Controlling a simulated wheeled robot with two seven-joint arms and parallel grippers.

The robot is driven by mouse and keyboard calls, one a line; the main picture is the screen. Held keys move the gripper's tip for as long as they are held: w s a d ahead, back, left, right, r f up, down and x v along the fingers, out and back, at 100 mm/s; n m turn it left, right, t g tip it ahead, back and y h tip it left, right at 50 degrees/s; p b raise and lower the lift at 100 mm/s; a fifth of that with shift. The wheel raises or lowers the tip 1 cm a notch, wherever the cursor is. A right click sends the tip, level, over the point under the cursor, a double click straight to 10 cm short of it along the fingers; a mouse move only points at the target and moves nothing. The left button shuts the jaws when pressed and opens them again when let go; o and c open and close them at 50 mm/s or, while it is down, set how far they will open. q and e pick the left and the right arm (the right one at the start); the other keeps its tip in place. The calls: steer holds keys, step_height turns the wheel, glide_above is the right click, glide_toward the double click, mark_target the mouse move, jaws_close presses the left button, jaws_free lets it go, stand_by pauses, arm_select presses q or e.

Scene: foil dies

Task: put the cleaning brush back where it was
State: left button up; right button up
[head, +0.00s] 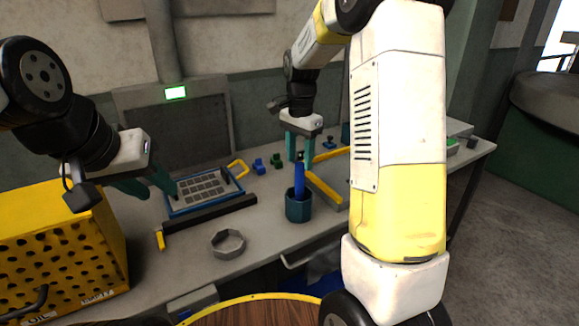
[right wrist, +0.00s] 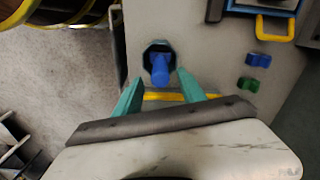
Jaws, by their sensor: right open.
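A blue handle (head: 299,180), apparently the cleaning brush, stands upright in a dark teal cup (head: 298,208) on the bench; its lower end is hidden inside. In the right wrist view the blue handle (right wrist: 160,70) shows end-on within the dark cup rim (right wrist: 150,47). My right gripper (head: 300,158) points down over the handle's top, its teal fingers apart on either side; the wrist view shows the open fingertips (right wrist: 159,76) flanking it too. My left gripper (head: 160,194) is open and empty, left of the keypad tray.
A keypad in a blue-framed tray (head: 205,208) lies left of the cup, with a grey ring (head: 228,243) in front. Blue (head: 258,166) and green (head: 277,160) pieces lie behind. A perforated yellow box (head: 65,250) stands at left.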

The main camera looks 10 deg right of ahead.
step_height(320, 180, up, 4)
steer(key=shift+f, duration=0.25)
steer(key=s+r+n+t, duration=0.2)
steer(key=s+n, duration=0.2)
steer(key=s, duration=0.4)
steer(key=s+a+r+n+t+y, duration=0.1)
steer(key=s+r+n+t, duration=0.1)
steer(key=s, duration=0.6)
steer(key=s+a+r+n+t+y, duration=0.1)
steer(key=s+r+n+t, duration=0.1)
steer(key=s+n, duration=0.3)
steer(key=s+r, duration=0.1)
steer(key=s, duration=0.2)
steer(key=shift+r+n, duration=0.15)
steer(key=shift+n, duration=0.15)
steer(key=shift+s, duration=0.1)
